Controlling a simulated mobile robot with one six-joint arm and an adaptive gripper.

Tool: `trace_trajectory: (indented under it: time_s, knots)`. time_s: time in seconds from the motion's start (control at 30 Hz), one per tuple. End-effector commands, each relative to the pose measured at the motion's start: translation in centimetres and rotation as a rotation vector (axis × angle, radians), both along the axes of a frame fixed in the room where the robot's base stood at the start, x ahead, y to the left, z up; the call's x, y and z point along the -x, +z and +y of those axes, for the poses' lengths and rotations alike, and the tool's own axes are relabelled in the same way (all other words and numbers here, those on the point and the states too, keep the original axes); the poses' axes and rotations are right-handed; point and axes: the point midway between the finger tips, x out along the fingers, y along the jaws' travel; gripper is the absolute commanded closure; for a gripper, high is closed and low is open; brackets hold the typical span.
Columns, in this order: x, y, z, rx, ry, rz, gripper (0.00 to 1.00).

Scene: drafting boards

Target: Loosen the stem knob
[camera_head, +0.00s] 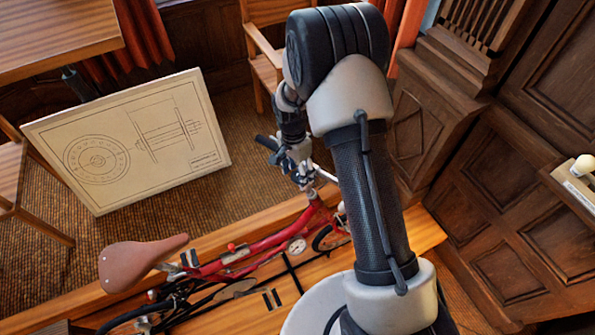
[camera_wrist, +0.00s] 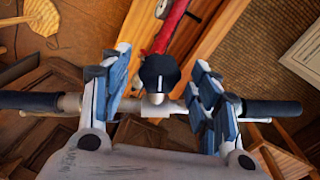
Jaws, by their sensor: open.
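A red bicycle (camera_head: 265,243) with a brown saddle stands low in the head view. Its handlebar (camera_wrist: 68,103) crosses the wrist view, with a black grip at each end. The stem knob (camera_wrist: 159,70) looks black and rounded with a pale line on it, at the middle of the bar. A short silver piece shows just below it. My gripper (camera_wrist: 160,88) is open, one blue-padded finger on each side of the knob. A gap shows on both sides. In the head view my gripper (camera_head: 301,173) is at the handlebar, and the knob cannot be made out.
A framed drawing board (camera_head: 125,140) leans behind the bicycle. A wooden table (camera_head: 55,35) and chairs stand at the left and back. Dark wooden panelling (camera_head: 510,215) closes the right side. The bicycle is on a wooden platform (camera_head: 425,232).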

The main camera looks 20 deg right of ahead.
Motion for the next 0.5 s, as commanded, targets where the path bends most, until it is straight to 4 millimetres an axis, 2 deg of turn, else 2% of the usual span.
trace_trajectory:
  time_s: [0.33, 0.5]
  knots:
    - [0.04, -0.39, -0.02, 0.0, 0.0, 0.0, 0.44]
    - [0.04, -0.37, -0.02, 0.0, 0.0, 0.0, 0.56]
